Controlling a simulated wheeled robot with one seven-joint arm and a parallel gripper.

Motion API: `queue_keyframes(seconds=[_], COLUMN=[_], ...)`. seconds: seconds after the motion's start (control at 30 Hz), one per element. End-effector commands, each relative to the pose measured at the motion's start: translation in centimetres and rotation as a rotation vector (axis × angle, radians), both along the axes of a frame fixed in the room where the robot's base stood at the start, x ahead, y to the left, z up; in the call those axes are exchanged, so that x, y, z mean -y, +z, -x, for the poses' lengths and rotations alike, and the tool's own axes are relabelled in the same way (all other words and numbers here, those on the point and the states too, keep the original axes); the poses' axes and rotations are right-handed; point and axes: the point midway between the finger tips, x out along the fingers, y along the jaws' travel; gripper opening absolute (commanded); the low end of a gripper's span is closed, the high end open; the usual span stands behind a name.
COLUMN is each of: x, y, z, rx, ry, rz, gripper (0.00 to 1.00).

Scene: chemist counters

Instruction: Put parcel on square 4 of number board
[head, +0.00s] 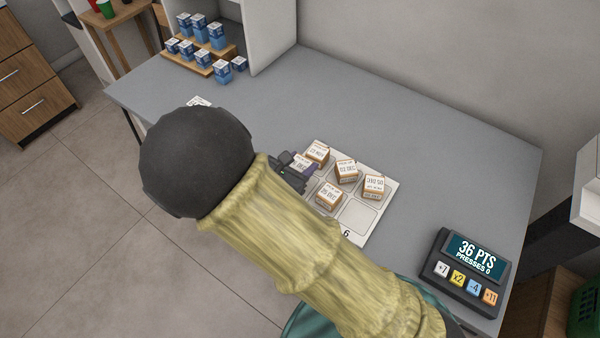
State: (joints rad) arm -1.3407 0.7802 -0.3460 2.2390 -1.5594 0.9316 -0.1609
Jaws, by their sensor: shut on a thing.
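The pale number board (382,221) lies on the grey counter, partly hidden by my arm. Several white and brown parcels with printed dates stand on it, among them one at the back (317,153), one in the middle (347,171), one at the right (374,187) and one nearer the front (329,196). My gripper (302,170) is at the board's left side, shut on a parcel (299,162) that is partly hidden. I cannot tell whether this parcel touches the board. An empty square shows above the printed 6; the other numbers, 4 included, are hidden or unreadable.
A points device (462,270) with coloured buttons, reading 36 PTS, stands at the counter's right. Blue and white boxes (216,36) stand on a wooden stepped rack (192,64) at the back left. The counter (400,130) behind the board is clear. A white card (199,101) lies at the left.

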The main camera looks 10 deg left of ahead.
Motion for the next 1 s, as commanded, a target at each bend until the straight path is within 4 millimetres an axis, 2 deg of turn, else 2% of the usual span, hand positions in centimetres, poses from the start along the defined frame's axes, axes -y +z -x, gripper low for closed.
queue_keyframes(seconds=[0.17,0.5,0.9,0.93,1.0], x=[0.0,0.1,0.0,0.0,0.0], y=[-0.3,-4.1,-4.6,-4.5,-4.4], z=[0.0,0.0,0.0,0.0,0.0], rx=[0.001,0.0,0.0,0.0,0.0], ry=[0.0,0.0,0.0,0.0,0.0], rz=[0.001,0.002,0.0,0.0,0.0], gripper=[0.21,0.21,0.21,0.49,0.63])
